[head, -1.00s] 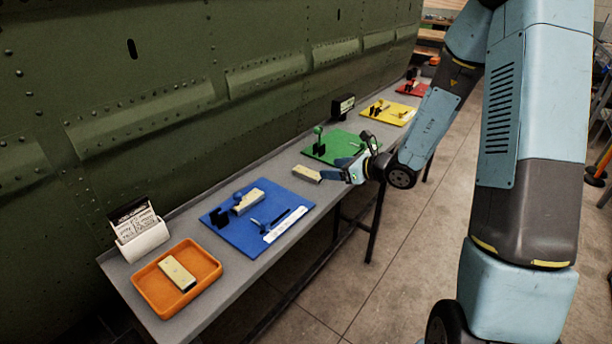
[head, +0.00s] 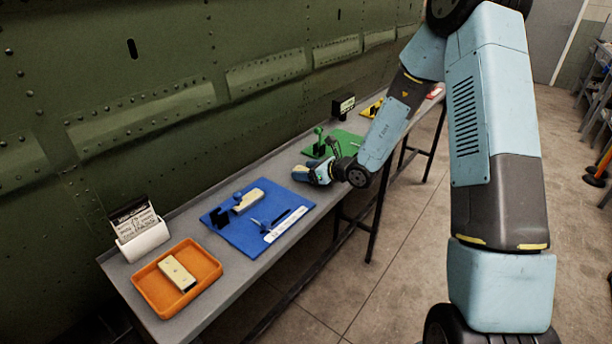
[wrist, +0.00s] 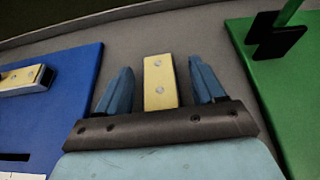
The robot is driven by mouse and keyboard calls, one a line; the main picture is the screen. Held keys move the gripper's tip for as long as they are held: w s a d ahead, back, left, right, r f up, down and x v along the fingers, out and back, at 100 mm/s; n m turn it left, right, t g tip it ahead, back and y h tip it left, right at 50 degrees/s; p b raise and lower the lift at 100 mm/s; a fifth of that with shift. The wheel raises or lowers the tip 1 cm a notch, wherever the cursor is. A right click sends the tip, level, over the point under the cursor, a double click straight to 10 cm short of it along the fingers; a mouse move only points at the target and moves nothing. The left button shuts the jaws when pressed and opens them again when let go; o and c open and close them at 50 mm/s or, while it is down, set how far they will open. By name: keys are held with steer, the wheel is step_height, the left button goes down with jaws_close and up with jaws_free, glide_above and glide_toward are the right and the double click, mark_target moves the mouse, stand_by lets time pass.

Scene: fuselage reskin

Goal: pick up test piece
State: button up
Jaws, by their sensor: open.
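A tan, block-shaped test piece (wrist: 159,84) with two round metal spots lies on the bare grey bench between the blue and green mats. My gripper (wrist: 161,68) is open in the wrist view. Its two blue fingers stand on either side of the piece, with a visible gap on each side. In the head view my gripper (head: 318,172) is low over the bench and largely hides this piece. I cannot tell the exact height of the fingertips above the bench.
A similar block (head: 178,273) lies in an orange tray (head: 211,263). The blue mat (head: 240,239) holds another tan block (head: 248,201) and tools. The green mat (head: 347,145) carries an upright green-handled tool (head: 319,140). A riveted green fuselage wall (head: 150,100) runs behind the bench.

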steer(key=shift+w+a+f, duration=0.1)
steer(key=shift+a, duration=0.1)
steer(key=c, duration=1.1)
